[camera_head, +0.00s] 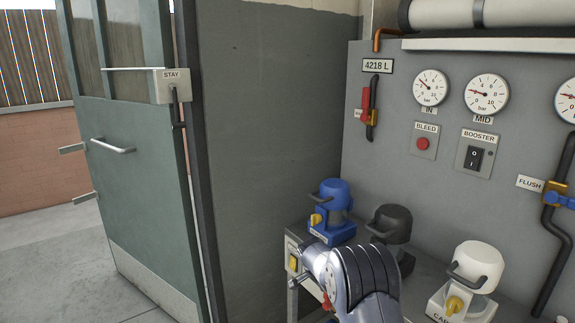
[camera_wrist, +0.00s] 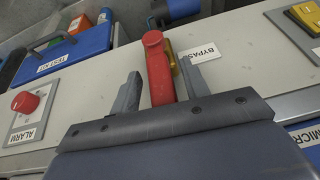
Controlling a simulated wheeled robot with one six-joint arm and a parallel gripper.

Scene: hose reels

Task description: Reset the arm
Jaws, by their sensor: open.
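In the wrist view my gripper (camera_wrist: 161,68) is open, with one grey finger on each side of a red lever handle (camera_wrist: 158,68). A gap shows beside each finger; I cannot tell whether either touches it. The lever stands on a grey panel beside a label reading BYPASS (camera_wrist: 206,53), and its lower end is hidden by my gripper body. In the head view my arm reaches in at the bottom centre, by the front of the bench, and hides its own fingertips.
Blue (camera_head: 333,211), dark (camera_head: 390,229) and white (camera_head: 474,270) canisters stand on the bench close to my arm. A red ALARM button (camera_wrist: 25,102) and a blue TEST KIT case (camera_wrist: 66,56) lie left of my gripper. A green door (camera_head: 140,170) stands at the left, with clear floor (camera_head: 50,245) beyond.

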